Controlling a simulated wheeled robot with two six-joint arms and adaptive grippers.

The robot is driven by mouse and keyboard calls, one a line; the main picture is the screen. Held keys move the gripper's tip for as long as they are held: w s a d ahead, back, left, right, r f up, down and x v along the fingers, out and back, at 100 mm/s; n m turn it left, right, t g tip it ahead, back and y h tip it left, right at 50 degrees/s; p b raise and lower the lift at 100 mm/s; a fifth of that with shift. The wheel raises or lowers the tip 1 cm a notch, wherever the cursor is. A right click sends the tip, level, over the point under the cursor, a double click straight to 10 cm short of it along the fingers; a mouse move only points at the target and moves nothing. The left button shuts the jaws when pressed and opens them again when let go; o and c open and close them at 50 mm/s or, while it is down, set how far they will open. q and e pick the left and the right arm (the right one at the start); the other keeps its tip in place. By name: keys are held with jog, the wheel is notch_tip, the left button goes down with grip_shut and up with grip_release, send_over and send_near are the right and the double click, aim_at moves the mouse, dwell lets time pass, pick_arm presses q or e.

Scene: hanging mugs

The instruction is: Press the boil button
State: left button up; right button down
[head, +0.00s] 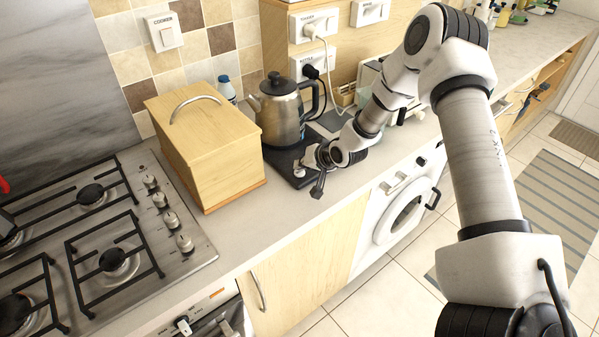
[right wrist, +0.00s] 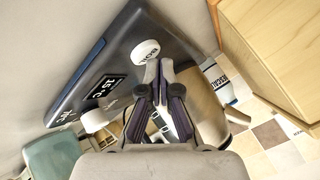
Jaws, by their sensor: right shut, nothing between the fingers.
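The boil button is a white round cap with lettering on the base's front corner, clear in the right wrist view (right wrist: 145,52). In that view the base also has a small display (right wrist: 98,90). My right gripper (head: 308,164) is shut and empty, low over this corner. In the right wrist view its fingertips (right wrist: 158,66) are right by the button's edge; I cannot tell whether they touch it. My left gripper is not in view.
A wooden box (head: 208,150) with a metal handle stands left of the kettle, with a bottle (head: 227,88) behind. A gas hob (head: 100,240) fills the left. Wall sockets (head: 312,66) and cables are behind the kettle. The worktop (head: 250,222) in front is clear.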

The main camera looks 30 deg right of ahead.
aim_at(302, 173)
jog(key=shift+f+b, duration=0.4)
dwell(0.3)
jog(key=shift+r+p, duration=0.5)
jog(key=shift+r, duration=0.3)
notch_tip(302, 173, up, 5)
jog(key=p, duration=0.3)
jog(key=shift+r+p, duration=0.1)
jog(key=shift+p, duration=0.3)
dwell(0.5)
